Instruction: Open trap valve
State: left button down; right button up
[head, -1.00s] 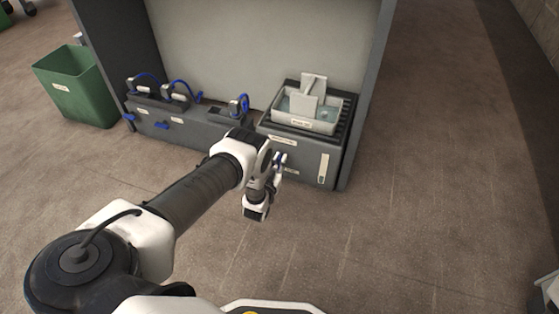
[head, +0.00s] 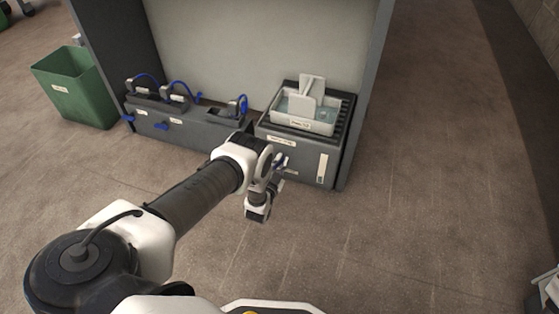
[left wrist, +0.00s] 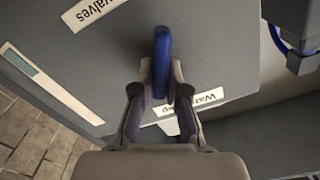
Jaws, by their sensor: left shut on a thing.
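A blue valve handle (left wrist: 162,50) sticks out from the grey cabinet front in the left wrist view, between labels reading "valves" and what looks like "Water trap". My left gripper (left wrist: 161,82) is shut on this handle, with one finger on each side. In the head view the left gripper (head: 281,168) is at the front of the grey cabinet (head: 312,165), below the tray. The handle is mostly hidden there by the gripper and wrist. My right gripper is not in view.
A pale tray (head: 318,126) with liquid and an upright plate stands on the cabinet. A green bin (head: 75,90) stands further left.

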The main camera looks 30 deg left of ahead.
pick_arm(q)
jog(key=m, duration=0.6)
jog(key=shift+w+d+f+m, duration=0.1)
jog(key=shift+d+f+m, duration=0.2)
jog(key=shift+f, duration=0.05)
jog(key=m, duration=0.6)
jog(key=shift+d+f, duration=0.1)
jog(key=shift+f, duration=0.3)
jog(key=c, duration=1.2)
grip_release()
jog(key=v, duration=1.2)
